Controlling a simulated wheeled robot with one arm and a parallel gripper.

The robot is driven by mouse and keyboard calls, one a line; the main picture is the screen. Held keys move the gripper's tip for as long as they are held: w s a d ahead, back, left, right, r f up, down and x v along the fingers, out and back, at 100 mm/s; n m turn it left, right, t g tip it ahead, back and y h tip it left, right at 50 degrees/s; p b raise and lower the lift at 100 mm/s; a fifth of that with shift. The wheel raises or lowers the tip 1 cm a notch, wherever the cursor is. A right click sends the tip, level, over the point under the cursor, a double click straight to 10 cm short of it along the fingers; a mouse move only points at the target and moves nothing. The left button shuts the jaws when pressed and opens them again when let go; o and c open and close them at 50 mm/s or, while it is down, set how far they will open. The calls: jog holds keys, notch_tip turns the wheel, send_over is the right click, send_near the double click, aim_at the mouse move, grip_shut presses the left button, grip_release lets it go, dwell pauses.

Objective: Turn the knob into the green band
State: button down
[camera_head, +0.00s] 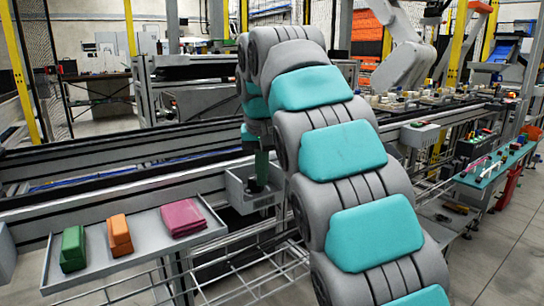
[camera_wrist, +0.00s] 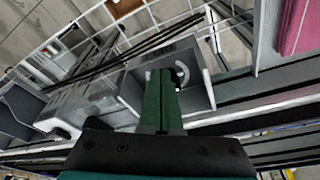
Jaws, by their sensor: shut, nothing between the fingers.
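A grey open-topped box (camera_head: 236,196) is fixed to the front of the conveyor rail, left of my arm in the head view. In the wrist view the same box (camera_wrist: 203,97) holds a pale curved dial mark (camera_wrist: 196,72) with a small dark part, seemingly the knob (camera_wrist: 181,76), beside it. My gripper (camera_wrist: 161,72) has green fingers shut together with nothing between them. The fingers reach over the box and hide part of the dial; I cannot tell whether they touch the knob. In the head view my gripper (camera_head: 261,184) dips into the box. I cannot make out a green band.
A grey tray (camera_head: 140,262) at lower left holds a green block (camera_head: 73,249), an orange block (camera_head: 119,235) and a folded pink cloth (camera_head: 183,218). The conveyor rail (camera_head: 120,187) runs behind it. A wire rack (camera_head: 255,280) lies below the box. Another grey box (camera_head: 419,134) hangs right of my arm.

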jog(key=shift+w+a+f, duration=0.1)
jog(key=shift+w+f, duration=0.1)
jog(key=shift+w, duration=0.05)
dwell(0.8)
jog(key=shift+s+a+p, duration=0.15)
jog(key=shift+a+p, duration=0.35)
jog(key=shift+p, duration=0.2)
jog(key=shift+a, duration=0.75)
jog(key=shift+s+a, duration=0.1)
jog(key=shift+s, duration=0.25)
dwell(0.4)
